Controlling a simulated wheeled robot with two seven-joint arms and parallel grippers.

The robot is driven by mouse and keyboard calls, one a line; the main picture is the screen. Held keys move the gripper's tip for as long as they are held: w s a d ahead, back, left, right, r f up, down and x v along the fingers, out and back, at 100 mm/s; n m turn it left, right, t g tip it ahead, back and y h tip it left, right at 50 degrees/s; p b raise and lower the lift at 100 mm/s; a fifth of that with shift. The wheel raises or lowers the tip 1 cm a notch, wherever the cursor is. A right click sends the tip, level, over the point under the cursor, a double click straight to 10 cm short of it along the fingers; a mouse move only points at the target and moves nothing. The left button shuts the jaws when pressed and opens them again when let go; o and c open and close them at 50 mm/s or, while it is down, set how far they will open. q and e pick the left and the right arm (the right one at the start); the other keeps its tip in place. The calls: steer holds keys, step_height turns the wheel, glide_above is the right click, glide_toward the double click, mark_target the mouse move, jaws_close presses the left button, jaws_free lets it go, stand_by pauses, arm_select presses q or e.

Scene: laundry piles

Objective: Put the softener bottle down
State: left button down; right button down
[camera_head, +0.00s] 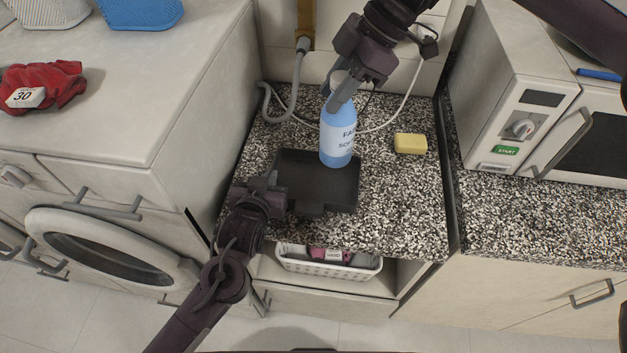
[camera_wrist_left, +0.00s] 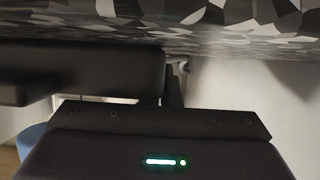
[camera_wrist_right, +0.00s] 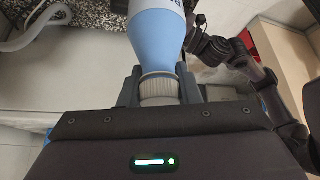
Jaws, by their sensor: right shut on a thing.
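The softener bottle (camera_head: 337,135) is blue with a white label and stands about upright over the back right part of a dark flat tray (camera_head: 325,180). I cannot tell whether its base touches anything. My right gripper (camera_head: 341,92) is shut on the bottle's ribbed cap from above. In the right wrist view the cap (camera_wrist_right: 158,88) sits between the fingers, with the blue bottle body (camera_wrist_right: 157,35) beyond. My left gripper (camera_head: 268,190) is low at the tray's left front side. Its fingers are hidden or too dark to read, also in the left wrist view.
The tray lies on a speckled counter. A yellow sponge (camera_head: 410,143) lies to the right of the bottle. A grey hose (camera_head: 268,105) runs behind. A white basket (camera_head: 330,265) is below the counter. A washing machine (camera_head: 110,245) is left, and a microwave (camera_head: 535,110) right.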

mark_target(337, 133)
steer(key=shift+m, duration=0.3)
steer(key=shift+w+d+f, duration=0.1)
steer(key=shift+d+f, duration=0.05)
steer(key=shift+f, duration=1.5)
steer(key=shift+d+f, duration=0.15)
steer(key=shift+f, duration=1.55)
steer(key=shift+w+d+f, duration=0.1)
steer(key=shift+d+f, duration=0.05)
steer(key=shift+f, duration=1.5)
steer(key=shift+s+f, duration=0.1)
steer(key=c, duration=1.1)
jaws_free()
steer(key=shift+f, duration=0.1)
steer(key=shift+o, duration=0.2)
steer(key=s+v, duration=0.1)
steer(key=v, duration=1.1)
steer(key=shift+w, duration=0.35)
